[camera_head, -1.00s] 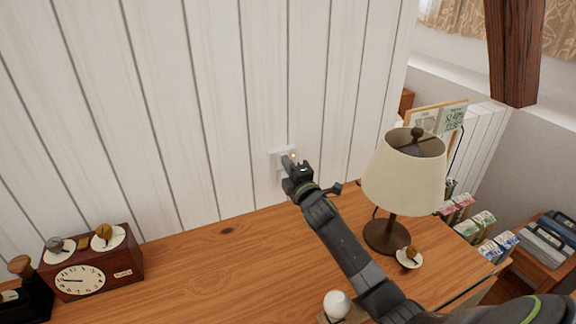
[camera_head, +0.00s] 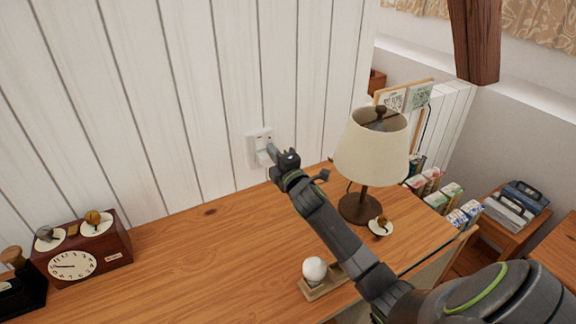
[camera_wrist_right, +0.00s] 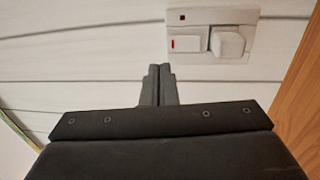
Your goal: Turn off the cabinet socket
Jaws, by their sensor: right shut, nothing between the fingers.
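The white cabinet socket (camera_head: 251,149) is on the white plank wall just above the wooden top. The right wrist view shows its plate (camera_wrist_right: 213,17), a rocker switch with a red mark (camera_wrist_right: 185,44) at left, a white plug (camera_wrist_right: 228,43) at right, and a small dark red indicator (camera_wrist_right: 183,16) above the switch. My right gripper (camera_head: 271,151) is shut and empty in front of the socket, hiding part of it. In the right wrist view its fingertips (camera_wrist_right: 158,72) are below and left of the switch, apart from it in the picture. My left gripper is out of view.
A lamp with a cream shade (camera_head: 371,148) stands right of my right arm. A white ball on a wooden base (camera_head: 325,287) is near the front. A clock box (camera_head: 83,252) stands at the left. The wooden top (camera_head: 205,255) is clear in its middle.

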